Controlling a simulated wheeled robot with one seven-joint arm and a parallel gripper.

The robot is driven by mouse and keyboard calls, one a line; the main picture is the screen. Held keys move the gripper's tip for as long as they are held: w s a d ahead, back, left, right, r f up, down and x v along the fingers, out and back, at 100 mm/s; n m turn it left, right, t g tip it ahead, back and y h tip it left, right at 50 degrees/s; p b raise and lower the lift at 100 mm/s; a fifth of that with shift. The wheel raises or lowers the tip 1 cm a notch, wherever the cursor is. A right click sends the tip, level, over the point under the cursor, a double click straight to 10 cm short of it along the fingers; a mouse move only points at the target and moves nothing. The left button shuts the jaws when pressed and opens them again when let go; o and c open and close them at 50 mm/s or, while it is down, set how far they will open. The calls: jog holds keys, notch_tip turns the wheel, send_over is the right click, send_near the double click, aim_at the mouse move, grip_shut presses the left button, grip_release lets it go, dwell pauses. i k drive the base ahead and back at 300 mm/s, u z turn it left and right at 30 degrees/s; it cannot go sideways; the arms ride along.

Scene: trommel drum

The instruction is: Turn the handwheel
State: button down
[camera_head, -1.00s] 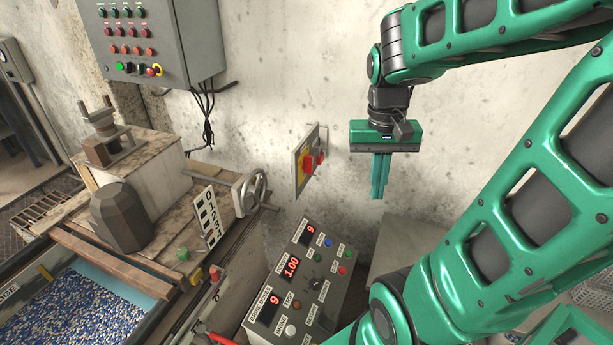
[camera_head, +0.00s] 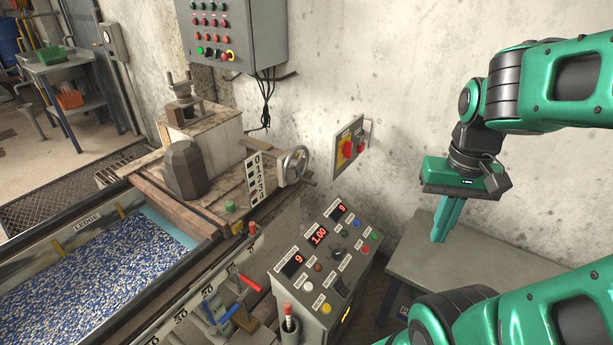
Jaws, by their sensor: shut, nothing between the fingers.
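The handwheel (camera_head: 294,166) is a grey metal wheel on a shaft at the right end of the machine's wooden deck, beside an upright scale plate (camera_head: 256,178) marked 0 to 3. Its rim and spokes are in clear view. My gripper (camera_head: 438,238) is green, points downward and is shut and empty. It hangs in the air well to the right of the handwheel, in front of the concrete wall, and touches nothing.
A control console (camera_head: 325,262) with red displays stands below the handwheel. A red and yellow switch (camera_head: 348,147) is on the wall between handwheel and gripper. A grey table (camera_head: 480,268) lies below my gripper. Red and blue levers (camera_head: 250,283) stick out at the machine's front.

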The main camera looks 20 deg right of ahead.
aim_at(303, 167)
jog(key=u, duration=1.15)
jog(key=k, duration=0.6)
jog(key=z, duration=1.2)
jog(key=i, duration=1)
